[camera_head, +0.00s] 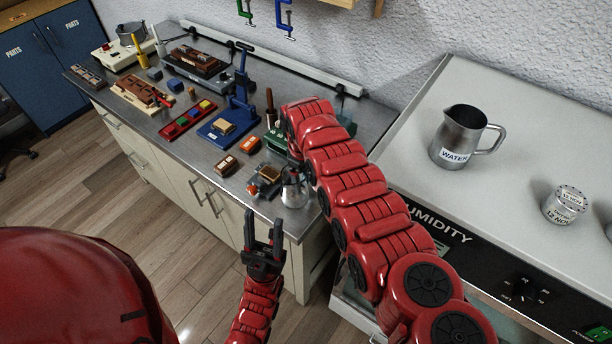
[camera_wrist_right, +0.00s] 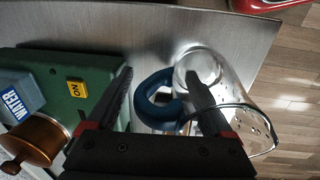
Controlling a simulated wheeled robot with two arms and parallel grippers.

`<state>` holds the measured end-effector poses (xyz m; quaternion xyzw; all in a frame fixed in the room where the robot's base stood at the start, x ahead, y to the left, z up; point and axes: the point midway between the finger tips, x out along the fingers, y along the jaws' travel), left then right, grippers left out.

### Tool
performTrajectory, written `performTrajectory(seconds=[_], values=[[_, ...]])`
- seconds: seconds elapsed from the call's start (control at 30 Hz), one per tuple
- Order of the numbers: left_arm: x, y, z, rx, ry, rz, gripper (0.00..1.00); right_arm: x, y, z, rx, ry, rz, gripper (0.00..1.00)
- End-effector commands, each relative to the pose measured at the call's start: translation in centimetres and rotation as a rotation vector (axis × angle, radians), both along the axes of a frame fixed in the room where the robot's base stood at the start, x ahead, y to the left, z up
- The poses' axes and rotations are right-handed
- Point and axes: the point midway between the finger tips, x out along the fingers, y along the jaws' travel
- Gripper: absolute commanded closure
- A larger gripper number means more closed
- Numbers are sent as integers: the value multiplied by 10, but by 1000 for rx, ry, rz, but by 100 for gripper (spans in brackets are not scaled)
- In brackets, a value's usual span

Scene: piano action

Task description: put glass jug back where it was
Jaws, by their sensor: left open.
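The glass jug (camera_wrist_right: 228,92), clear with a blue handle (camera_wrist_right: 157,98), stands on the metal bench near its edge in the right wrist view. In the head view the jug (camera_head: 293,192) is at the bench's near right corner. My right gripper (camera_wrist_right: 160,76) is open, with its fingers on either side of the handle and one finger overlapping the jug in the picture. Whether they touch it I cannot tell. In the head view my right arm largely hides that gripper. My left gripper (camera_head: 262,232) is open and empty, in front of the bench.
A green device (camera_wrist_right: 68,90) with a yellow ON button and WATER label stands beside the handle. Several tools and trays crowd the bench (camera_head: 235,183). A steel WATER pitcher (camera_head: 460,135) and a labelled tin (camera_head: 566,204) stand on the humidity cabinet (camera_head: 515,120) at right.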

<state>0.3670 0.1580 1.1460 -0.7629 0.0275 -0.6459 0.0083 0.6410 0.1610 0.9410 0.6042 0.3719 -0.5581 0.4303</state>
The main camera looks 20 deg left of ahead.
Motion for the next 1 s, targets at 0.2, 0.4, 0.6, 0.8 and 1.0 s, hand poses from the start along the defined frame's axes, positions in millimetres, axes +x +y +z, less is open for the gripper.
performTrajectory(seconds=[0.2, 0.4, 0.6, 0.8, 1.0], values=[[0, 0, 2, 0, 0, 0, 50, 0, 0, 2, -1, 0, 0, 15], [0, 0, 7, 0, 0, 0, 50, 0, 0, 17, 0, -1, -1, 15], [0, 0, -2, 0, 0, 0, 50, -3, 2, 51, 6, -5, 0, 15], [0, 0, -16, 0, 0, 0, 50, -8, 3, 92, 2, -4, -1, 15], [0, 0, -22, 0, 0, 0, 50, -12, 3, 116, 0, 1, -1, 15]])
